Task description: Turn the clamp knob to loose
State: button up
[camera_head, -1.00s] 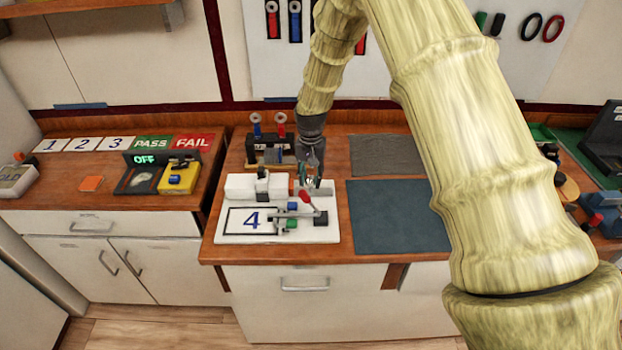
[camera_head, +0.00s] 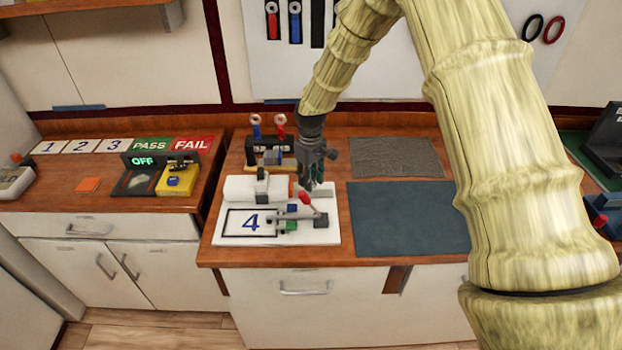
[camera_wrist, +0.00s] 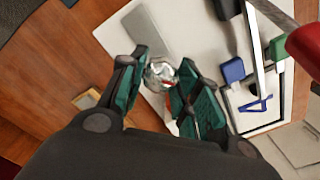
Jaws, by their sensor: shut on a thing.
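The clamp knob (camera_wrist: 160,74) is a small shiny metallic piece on the white fixture board (camera_head: 328,232). In the wrist view it sits between the green-padded fingers of my gripper (camera_wrist: 158,84), which is shut on it. In the head view my gripper (camera_head: 314,182) points down at the back right of the board, and the knob is hidden by the fingers. I cannot read the knob's setting.
A lever with a red handle (camera_head: 305,198) stands close in front of my gripper; the handle also shows in the wrist view (camera_wrist: 304,48). A card marked 4 (camera_head: 250,222) lies on the board. A tool rack (camera_head: 262,150) stands behind. The dark mat (camera_head: 405,220) at right is clear.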

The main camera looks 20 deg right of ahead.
jog(key=n, duration=0.4)
jog(key=shift+n, duration=2.2)
jog(key=o, duration=1)
notch_tip(320, 180, up, 12)
jog(key=shift+r, duration=0.1)
